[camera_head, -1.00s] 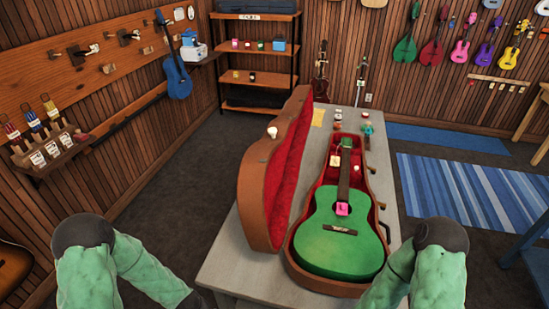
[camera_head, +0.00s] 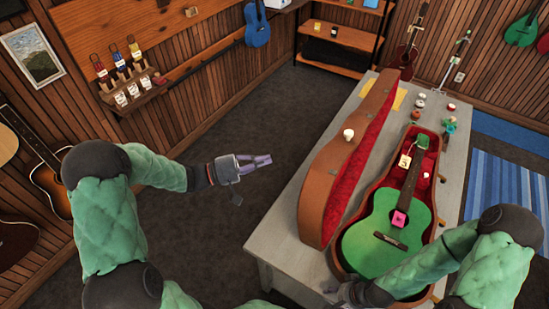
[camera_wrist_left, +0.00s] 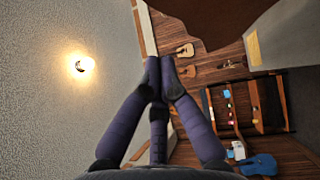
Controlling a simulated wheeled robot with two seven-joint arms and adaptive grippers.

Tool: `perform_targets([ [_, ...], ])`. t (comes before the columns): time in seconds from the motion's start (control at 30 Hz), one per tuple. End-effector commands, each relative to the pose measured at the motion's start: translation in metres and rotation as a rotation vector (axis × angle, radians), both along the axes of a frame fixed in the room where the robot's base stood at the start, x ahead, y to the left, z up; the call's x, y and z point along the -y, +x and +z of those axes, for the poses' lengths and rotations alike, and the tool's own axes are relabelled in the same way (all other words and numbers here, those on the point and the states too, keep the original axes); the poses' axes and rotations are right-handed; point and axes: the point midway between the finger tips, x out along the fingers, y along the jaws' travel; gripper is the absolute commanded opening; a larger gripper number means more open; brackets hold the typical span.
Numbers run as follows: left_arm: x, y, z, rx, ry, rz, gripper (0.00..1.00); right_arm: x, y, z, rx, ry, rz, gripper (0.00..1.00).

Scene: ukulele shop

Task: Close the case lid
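The brown guitar case (camera_head: 433,235) lies on the grey table with a green guitar (camera_head: 378,242) in its red lining. Its lid (camera_head: 322,200) stands open along the left side, red inside facing the guitar. My left gripper (camera_head: 268,161) is left of the lid, in the air past the table edge, apart from the lid. Its fingers meet at the tips in the left wrist view (camera_wrist_left: 160,68), with nothing between them. A brown surface at the top there seems to be the lid (camera_wrist_left: 215,18). My right gripper (camera_head: 342,292) is at the case's near end; its fingers are unclear.
The table (camera_head: 283,240) has bare room left of the lid. Small items, including a figurine (camera_head: 449,130), stand at its far end. A wall rack (camera_head: 132,85) with small bottles is at the left. The floor between rack and table is clear.

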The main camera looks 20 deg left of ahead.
Motion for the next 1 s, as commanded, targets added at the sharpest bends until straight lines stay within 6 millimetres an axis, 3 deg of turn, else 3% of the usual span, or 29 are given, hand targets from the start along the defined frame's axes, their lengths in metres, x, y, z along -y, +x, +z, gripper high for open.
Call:
perform_targets([
  [0.43, 0.070, 0.046, 0.010, -0.003, 0.000, -0.007, 0.00, 0.000, 0.000, 0.019, 0.001, 0.000, 0.000, 0.52],
  [0.7, 0.100, 0.038, 0.014, -0.002, 0.000, -0.004, 0.00, 0.000, 0.000, 0.029, 0.001, 0.000, 0.000, 0.52],
  [1.0, 0.106, 0.037, 0.013, -0.003, 0.001, -0.002, 0.00, 0.000, 0.000, 0.030, 0.001, 0.000, 0.000, 0.52],
])
